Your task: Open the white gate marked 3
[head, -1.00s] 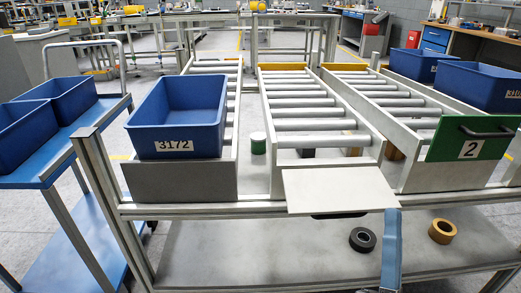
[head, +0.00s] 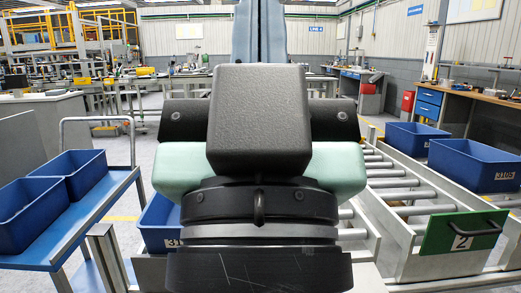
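No white gate with a 3 on it shows in the head view now. My arm and gripper (head: 258,130), black with pale green sides, fill the middle of the view and hide most of the middle roller lane's front end. The fingertips cannot be made out, so I cannot tell whether the gripper is open or shut. A green gate (head: 440,238) marked 2, with a dark handle, stands upright at the front of the right roller lane (head: 400,180).
A blue bin (head: 158,222) on the left lane is partly hidden behind my arm. More blue bins stand on the blue cart (head: 98,212) at the left and at the right back (head: 475,163). A workbench (head: 470,100) stands behind on the right.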

